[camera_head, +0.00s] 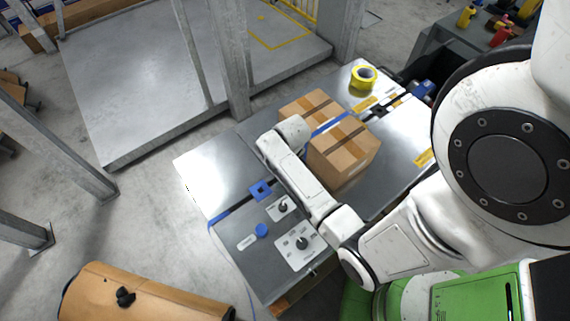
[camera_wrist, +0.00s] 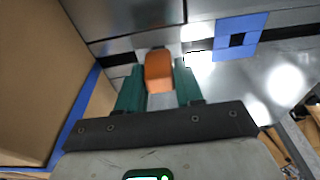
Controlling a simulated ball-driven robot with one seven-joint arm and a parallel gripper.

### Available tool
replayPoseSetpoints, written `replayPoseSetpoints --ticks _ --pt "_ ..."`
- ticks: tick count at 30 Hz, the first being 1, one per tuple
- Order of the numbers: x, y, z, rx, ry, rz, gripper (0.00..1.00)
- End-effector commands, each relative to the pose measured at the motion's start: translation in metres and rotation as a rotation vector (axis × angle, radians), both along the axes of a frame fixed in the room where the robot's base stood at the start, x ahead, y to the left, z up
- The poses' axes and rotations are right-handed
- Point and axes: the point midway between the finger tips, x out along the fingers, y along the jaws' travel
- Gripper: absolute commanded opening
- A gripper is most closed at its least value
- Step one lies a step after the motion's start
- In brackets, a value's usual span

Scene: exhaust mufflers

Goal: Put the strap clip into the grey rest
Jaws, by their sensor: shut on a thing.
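In the wrist view my gripper (camera_wrist: 158,78) has its two green fingers shut on a small orange block (camera_wrist: 158,72), which I take to be the strap clip. The clip sits between the fingertips, above a shiny metal surface. A pale grey patch shows just behind and around the clip; I cannot tell whether it is the grey rest or bare table. In the head view my arm crosses the metal table (camera_head: 208,172) beside the cardboard box, and its own wrist hides the gripper and clip.
A cardboard box (camera_head: 340,153) with a blue strap stands close beside my arm. A blue square with a dark centre (camera_head: 260,190) lies on the table; it also shows in the wrist view (camera_wrist: 222,42). Yellow tape (camera_head: 363,77), a blue button (camera_head: 262,230) and black knobs (camera_head: 303,243) are nearby.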

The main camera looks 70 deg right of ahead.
Motion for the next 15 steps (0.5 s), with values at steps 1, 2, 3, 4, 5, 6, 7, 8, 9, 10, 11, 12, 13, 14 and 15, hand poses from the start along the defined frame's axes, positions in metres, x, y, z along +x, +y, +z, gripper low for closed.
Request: replayPoseSetpoints --ticks 1,2,3,4,5,6,7,8,9,10,11,12,13,14,15 --pt "0.0001 -0.0001 0.0002 0.000 0.000 0.000 0.04" --pt "0.0001 -0.0002 0.0000 0.000 0.000 0.000 0.04" --pt "0.0001 -0.0002 -0.0002 -0.001 -0.001 0.000 0.04" --pt "0.0001 -0.0002 -0.0002 0.000 -0.001 -0.001 0.04" --pt "0.0001 -0.0002 -0.0001 0.000 -0.001 -0.001 0.04" --pt "0.0000 -0.0003 -0.0001 0.000 -0.001 -0.001 0.04" --pt "0.0000 -0.0002 -0.0001 0.000 0.000 -0.001 0.04" --pt "0.0000 -0.0002 -0.0002 0.000 0.000 -0.001 0.04" --pt "0.0000 -0.0002 -0.0003 0.000 -0.001 -0.001 0.04" --pt "0.0000 -0.0003 -0.0005 0.000 -0.001 -0.001 0.04" --pt "0.0000 -0.0002 -0.0008 0.000 0.000 -0.001 0.04" --pt "0.0000 -0.0003 -0.0012 0.000 -0.001 -0.001 0.04" --pt "-0.0001 -0.0003 -0.0017 0.000 0.000 -0.001 0.04" --pt "0.0000 -0.0002 -0.0022 0.000 0.000 -0.001 0.04" --pt "0.0000 -0.0002 -0.0029 0.000 0.000 -0.001 0.04"
